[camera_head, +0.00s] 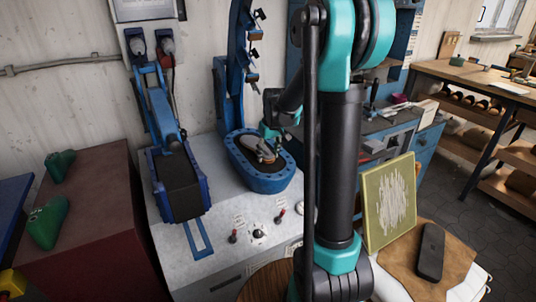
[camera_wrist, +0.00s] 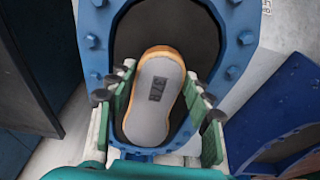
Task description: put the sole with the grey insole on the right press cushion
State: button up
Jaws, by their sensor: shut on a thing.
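The sole with the grey insole (camera_wrist: 152,100) has a tan edge and dark printed marks, which look like a size number. My gripper (camera_wrist: 160,82) is shut on its two long sides with green fingers. The sole also shows in the head view (camera_head: 258,147), over the right press cushion (camera_head: 282,166). This cushion is a dark pad inside an oval blue bolted rim (camera_head: 262,184), also seen around the sole in the wrist view (camera_wrist: 232,73). The sole lies within the rim's outline, slightly tilted in the picture. I cannot tell whether it touches the pad.
The left press cushion (camera_head: 180,190), a dark pad in a blue frame, is empty. Levers (camera_head: 279,216) stand at the press table's front. Green shoe lasts (camera_head: 47,222) rest on a dark red box. A dark sole (camera_head: 431,252) lies by an upright yellow-framed panel (camera_head: 389,203).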

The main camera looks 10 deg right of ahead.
jog(key=shift+f, duration=0.3)
dwell(0.7)
jog(key=o, duration=1.2)
jog(key=shift+c, duration=0.2)
